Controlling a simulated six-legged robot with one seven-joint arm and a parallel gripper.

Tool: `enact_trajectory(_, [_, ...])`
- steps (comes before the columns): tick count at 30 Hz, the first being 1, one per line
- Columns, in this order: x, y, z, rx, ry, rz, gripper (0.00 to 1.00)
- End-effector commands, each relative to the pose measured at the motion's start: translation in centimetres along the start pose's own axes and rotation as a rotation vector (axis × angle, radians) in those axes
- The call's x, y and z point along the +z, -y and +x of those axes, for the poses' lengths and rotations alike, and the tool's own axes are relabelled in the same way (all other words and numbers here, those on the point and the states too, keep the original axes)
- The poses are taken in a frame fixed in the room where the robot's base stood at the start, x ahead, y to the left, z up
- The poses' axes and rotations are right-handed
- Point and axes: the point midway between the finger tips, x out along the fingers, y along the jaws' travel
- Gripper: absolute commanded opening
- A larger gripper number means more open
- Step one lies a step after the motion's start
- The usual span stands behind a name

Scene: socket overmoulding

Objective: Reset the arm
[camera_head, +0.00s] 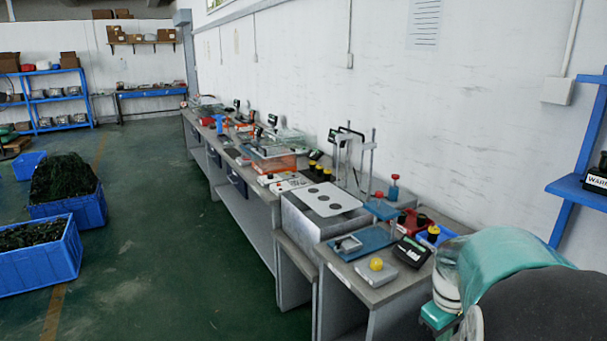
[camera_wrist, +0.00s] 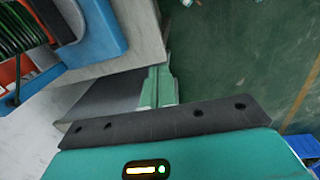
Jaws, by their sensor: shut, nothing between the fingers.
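My gripper (camera_wrist: 158,82) shows in the wrist view, its two green fingers closed together with nothing between them. The fingers point toward the edge of a grey bench, with green floor beside them. In the head view my teal and black arm fills the lower right corner, near the front end of the workbench (camera_head: 378,292). The arm covers part of that bench end, and I cannot make out the fingertips there.
The bench row along the white wall carries a blue plate fixture (camera_head: 362,243), a yellow button box (camera_head: 376,265) and a black display unit (camera_head: 411,251). Blue crates (camera_head: 38,262) stand at the left. A blue shelf (camera_head: 577,190) is at right. The green floor (camera_head: 180,270) between is clear.

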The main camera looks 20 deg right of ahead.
Motion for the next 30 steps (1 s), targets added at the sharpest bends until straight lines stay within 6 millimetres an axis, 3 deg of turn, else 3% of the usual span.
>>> enact_trajectory(3, [-2.3,5.2,-3.7,0.018,-0.098,0.014,0.00])
enact_trajectory(8, [-3.5,12.1,-7.6,0.018,-0.215,0.041,0.00])
enact_trajectory(13, [-3.1,19.1,-10.9,-0.005,-0.334,0.067,0.00])
enact_trajectory(18, [-1.3,25.1,-13.0,-0.045,-0.439,0.095,0.00])
enact_trajectory(24, [0.3,28.4,-13.8,-0.080,-0.499,0.118,0.00])
enact_trajectory(30, [0.5,28.7,-13.8,-0.084,-0.504,0.123,0.00])
